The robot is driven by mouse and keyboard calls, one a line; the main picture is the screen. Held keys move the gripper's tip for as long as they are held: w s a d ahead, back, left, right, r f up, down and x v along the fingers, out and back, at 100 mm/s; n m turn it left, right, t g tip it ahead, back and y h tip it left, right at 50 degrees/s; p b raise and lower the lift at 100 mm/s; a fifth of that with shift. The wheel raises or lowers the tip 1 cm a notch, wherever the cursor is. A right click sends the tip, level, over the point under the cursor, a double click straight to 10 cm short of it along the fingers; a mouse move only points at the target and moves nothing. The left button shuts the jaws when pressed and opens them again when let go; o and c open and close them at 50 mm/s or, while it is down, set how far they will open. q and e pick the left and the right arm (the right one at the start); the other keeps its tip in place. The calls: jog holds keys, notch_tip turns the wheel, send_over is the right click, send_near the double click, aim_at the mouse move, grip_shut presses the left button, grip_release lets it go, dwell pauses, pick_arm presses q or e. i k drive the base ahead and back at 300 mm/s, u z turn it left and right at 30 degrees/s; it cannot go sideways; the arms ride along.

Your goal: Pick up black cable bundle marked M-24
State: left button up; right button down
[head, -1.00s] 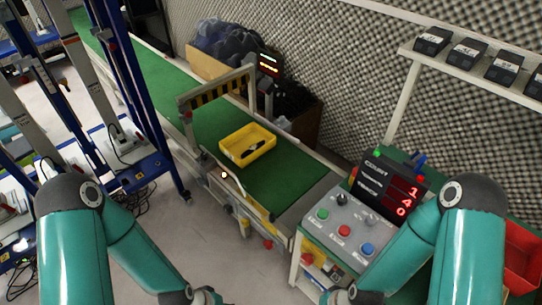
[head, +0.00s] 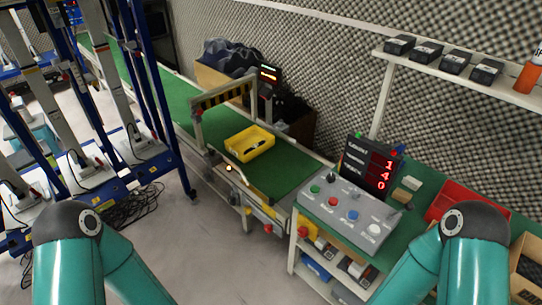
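A yellow tray (head: 263,149) sits on the green conveyor belt. A small dark object (head: 255,146) with a pale mark lies in it; I cannot tell whether it is a cable bundle. Several black box-like items (head: 426,51) with pale labels stand on the white shelf at upper right. No label is legible, so I cannot pick out M-24. Loose black cables (head: 135,205) lie on the floor at left. Both my arms show at the bottom corners, but both grippers are out of the frame.
A control panel (head: 345,215) with buttons and a red-digit display (head: 370,168) stands on the green bench at right. A red bin (head: 462,203) and a cardboard box (head: 528,262) are beyond it. Blue racks (head: 150,95) stand at left. The grey floor in front is clear.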

aim_at(256, 145)
jog(key=u, duration=0.05)
jog(key=i, duration=1.05)
jog(key=u, duration=2.65)
jog(key=i, duration=1.4)
jog(key=z, duration=1.25)
